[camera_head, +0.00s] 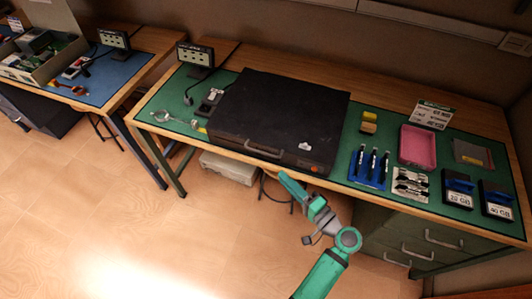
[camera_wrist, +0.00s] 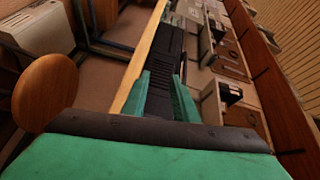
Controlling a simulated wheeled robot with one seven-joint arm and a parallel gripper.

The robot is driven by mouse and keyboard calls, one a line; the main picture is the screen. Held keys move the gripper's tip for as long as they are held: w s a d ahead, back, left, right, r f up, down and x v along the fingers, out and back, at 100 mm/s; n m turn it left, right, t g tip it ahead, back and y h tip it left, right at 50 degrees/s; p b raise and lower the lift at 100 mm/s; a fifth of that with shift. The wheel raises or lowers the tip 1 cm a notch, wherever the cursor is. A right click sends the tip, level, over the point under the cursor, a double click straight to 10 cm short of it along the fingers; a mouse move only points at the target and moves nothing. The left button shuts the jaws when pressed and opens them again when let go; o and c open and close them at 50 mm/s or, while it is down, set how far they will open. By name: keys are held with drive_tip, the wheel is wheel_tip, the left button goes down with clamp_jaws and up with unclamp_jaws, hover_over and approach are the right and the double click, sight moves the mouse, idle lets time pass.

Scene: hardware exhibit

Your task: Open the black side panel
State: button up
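The black side panel (camera_head: 285,105) is the flat, dark top of a large black case lying on the green mat, and it looks closed. A grey handle (camera_head: 262,147) runs along the case's near edge. My gripper (camera_head: 283,176) is just in front of the table's near edge, to the right of the handle and apart from the case. In the wrist view my gripper (camera_wrist: 161,75) shows two teal fingers spread apart with nothing held. A dark slotted surface (camera_wrist: 166,62), probably the case, shows beyond and between the fingers. The panel's far edge has no visible gap.
Right of the case are pens on a blue tray (camera_head: 370,165), a pink tray (camera_head: 418,147) and drive boxes (camera_head: 458,190). A small display (camera_head: 196,55) stands back left. Drawers (camera_head: 420,238) are below right. The floor at left is clear.

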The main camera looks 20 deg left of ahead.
sight(266, 154)
wheel_tip(266, 154, up, 5)
drive_tip(key=n+g+y, duration=0.1)
drive_tip(key=n+y, duration=0.1)
drive_tip(key=x, duration=1)
drive_tip(key=shift+w+f, duration=0.25)
drive_tip(key=shift+w, duration=0.15)
drive_tip(key=shift+c, duration=0.2)
clamp_jaws()
drive_tip(key=shift+d, duration=0.1)
idle(0.5)
